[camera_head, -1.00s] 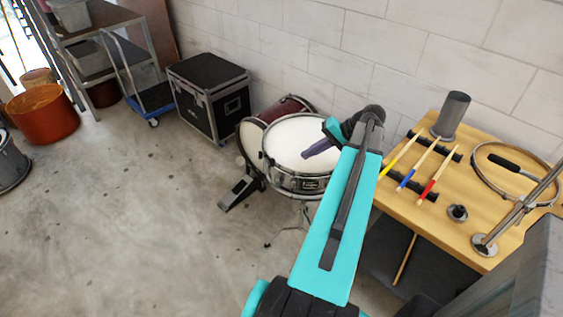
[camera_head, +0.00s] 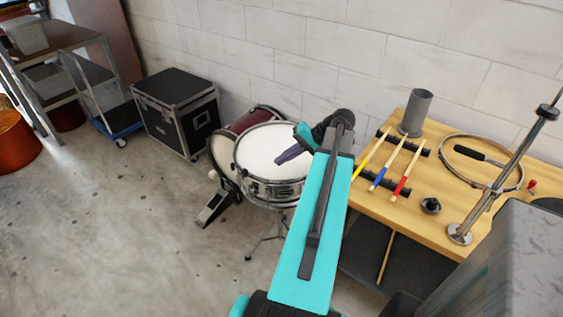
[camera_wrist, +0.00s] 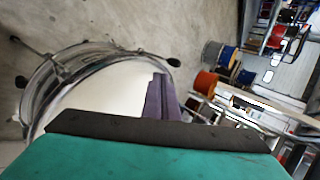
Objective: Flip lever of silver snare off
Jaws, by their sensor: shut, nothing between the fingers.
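The silver snare (camera_head: 270,190) stands on a stand in front of the red bass drum, with a white head and a metal shell. It also shows in the wrist view (camera_wrist: 75,75), its rim curving across the left. My gripper (camera_head: 281,159) is shut and empty, and in the head view it overlaps the right part of the white drumhead. Its purple-grey fingers show in the wrist view (camera_wrist: 161,98) against the head. How high it is above the head I cannot tell. I cannot make out the snare's lever in either view.
A wooden bench (camera_head: 405,209) at the right holds sticks on black rests, a grey cylinder (camera_head: 415,112) and a hoop (camera_head: 482,163). A black case (camera_head: 178,115) stands behind at the left. Open concrete floor lies left of the drums.

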